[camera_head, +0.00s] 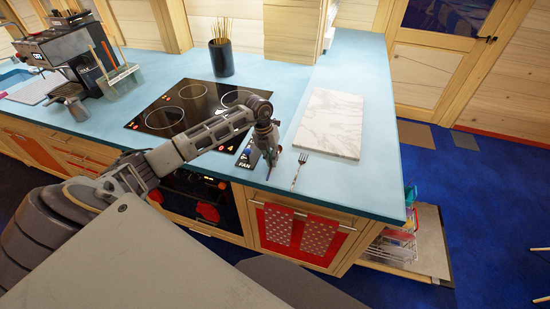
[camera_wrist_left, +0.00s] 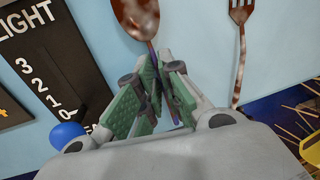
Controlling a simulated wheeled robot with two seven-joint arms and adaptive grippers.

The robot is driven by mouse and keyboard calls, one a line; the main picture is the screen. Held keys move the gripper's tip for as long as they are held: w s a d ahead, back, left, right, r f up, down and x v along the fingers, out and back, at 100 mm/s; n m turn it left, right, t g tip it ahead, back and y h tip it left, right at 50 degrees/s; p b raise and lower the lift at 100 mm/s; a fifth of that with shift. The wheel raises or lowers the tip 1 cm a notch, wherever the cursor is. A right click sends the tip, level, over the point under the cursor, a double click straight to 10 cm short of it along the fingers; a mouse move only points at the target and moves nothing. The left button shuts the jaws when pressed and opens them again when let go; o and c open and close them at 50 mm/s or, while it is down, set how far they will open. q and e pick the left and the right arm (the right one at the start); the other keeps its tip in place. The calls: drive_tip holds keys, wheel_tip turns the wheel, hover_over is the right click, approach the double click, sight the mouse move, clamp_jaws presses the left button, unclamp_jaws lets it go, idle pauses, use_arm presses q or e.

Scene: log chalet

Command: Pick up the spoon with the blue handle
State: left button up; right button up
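The spoon (camera_wrist_left: 138,14) lies on the blue counter in the left wrist view, its brown mottled bowl toward the top edge. Its thin blue handle runs down between the fingers of my left gripper (camera_wrist_left: 161,68). The green finger pads are close together around the handle, so the gripper looks shut on it. They hide much of the handle. In the head view my left gripper (camera_head: 268,152) points down at the counter's front edge, between the cooktop and the fork. The spoon is hidden there by the gripper. My right gripper is in neither view.
A fork (camera_head: 299,170) lies just right of the gripper; it also shows in the left wrist view (camera_wrist_left: 240,50). A marble board (camera_head: 330,123) is beyond it. The black cooktop (camera_head: 185,110) lies left, with a utensil pot (camera_head: 221,58) behind. A blue knob (camera_wrist_left: 66,134) is near the fingers.

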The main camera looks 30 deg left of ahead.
use_arm(q)
drive_tip(key=shift+r, duration=0.1)
clamp_jaws()
drive_tip(key=shift+r, duration=0.75)
wheel_tip(320, 180, up, 8)
drive_tip(key=b, duration=0.1)
drive_tip(key=shift+r+b, duration=0.2)
drive_tip(key=shift+b, duration=0.15)
